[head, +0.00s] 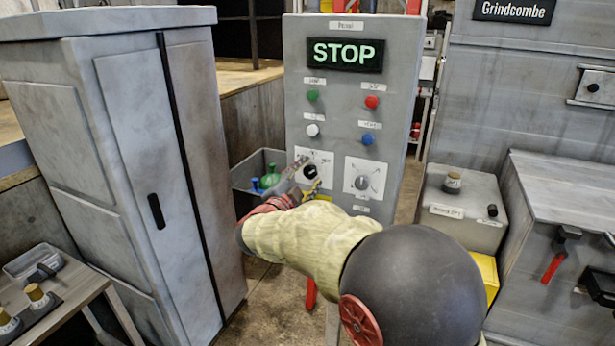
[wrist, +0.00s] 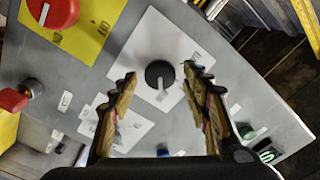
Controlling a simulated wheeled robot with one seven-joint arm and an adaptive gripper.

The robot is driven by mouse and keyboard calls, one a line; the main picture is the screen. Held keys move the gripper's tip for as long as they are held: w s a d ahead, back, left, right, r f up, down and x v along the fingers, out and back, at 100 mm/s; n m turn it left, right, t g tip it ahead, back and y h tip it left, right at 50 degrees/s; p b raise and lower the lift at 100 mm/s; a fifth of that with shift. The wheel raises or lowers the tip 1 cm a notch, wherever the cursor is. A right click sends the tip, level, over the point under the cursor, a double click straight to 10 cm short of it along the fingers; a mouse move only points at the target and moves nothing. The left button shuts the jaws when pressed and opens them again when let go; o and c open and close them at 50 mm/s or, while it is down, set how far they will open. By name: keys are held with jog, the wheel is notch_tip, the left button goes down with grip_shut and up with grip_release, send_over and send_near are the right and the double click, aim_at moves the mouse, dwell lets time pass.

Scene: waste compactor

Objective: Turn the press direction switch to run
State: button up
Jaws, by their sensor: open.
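The grey control panel (head: 432,40) stands upright in the head view, with a lit display (head: 345,55) reading STOP. Low on it are two rotary switches on white plates: a left black knob (head: 310,172) and a right knob (head: 362,183). Their labels are too small to read, so I cannot tell by name which is the press direction switch. My gripper (head: 304,176) is open at the left knob. In the wrist view, a black knob (wrist: 159,73) with a white pointer lies between the open fingertips of my gripper (wrist: 160,79), with gaps on both sides.
Green (head: 313,96), red (head: 372,102), white (head: 313,130) and blue (head: 367,139) buttons sit above the switches. The wrist view shows a large red knob (wrist: 52,12) on yellow nearby. A grey cabinet (head: 140,150) stands left, a crate (head: 245,172) behind the gripper.

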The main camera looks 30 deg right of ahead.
jog(key=v, duration=1.2)
dwell(0.4)
